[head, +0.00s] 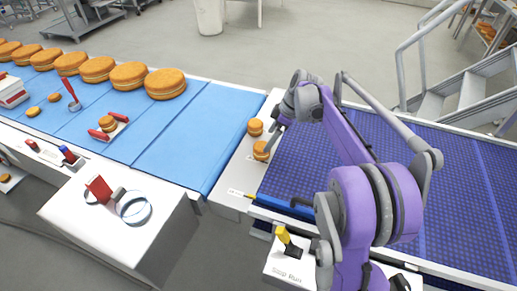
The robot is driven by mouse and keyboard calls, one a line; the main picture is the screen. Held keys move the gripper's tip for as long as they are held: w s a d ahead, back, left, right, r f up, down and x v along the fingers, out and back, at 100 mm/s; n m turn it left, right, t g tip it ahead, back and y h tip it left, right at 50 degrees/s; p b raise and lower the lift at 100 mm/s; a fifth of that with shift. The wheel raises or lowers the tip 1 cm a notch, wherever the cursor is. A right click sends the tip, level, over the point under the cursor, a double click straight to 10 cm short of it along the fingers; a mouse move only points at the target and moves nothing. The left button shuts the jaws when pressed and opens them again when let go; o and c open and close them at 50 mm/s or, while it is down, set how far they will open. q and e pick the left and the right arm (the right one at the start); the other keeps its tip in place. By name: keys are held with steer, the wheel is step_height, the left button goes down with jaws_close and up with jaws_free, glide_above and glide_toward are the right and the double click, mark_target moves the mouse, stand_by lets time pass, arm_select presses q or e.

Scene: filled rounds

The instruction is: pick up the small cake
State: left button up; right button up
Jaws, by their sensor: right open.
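Two small round orange-brown cakes stand on the white strip between the two belts: a farther small cake (255,127) and a nearer small cake (261,151). My purple right arm comes in from the lower right and bends down toward them. My right gripper (270,139) is open, right at the nearer small cake and partly covering it; I cannot tell whether it touches. Another small cake (108,124) sits between two red pieces on the light blue belt. Two more small cakes lie farther left, one (54,97) behind the other (33,112). My left gripper is not in view.
Several large round cakes (165,84) line the far edge of the light blue belt (185,150). A dark blue belt (440,190) lies at right. A white box (120,215) with a red lever and a switch box (290,262) stand in front. Metal stairs (455,95) rise behind.

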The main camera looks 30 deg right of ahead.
mark_target(263, 146)
steer(key=x, duration=0.7)
steer(key=shift+w+f, duration=0.2)
steer(key=shift+w, duration=0.05)
steer(key=c, duration=0.8)
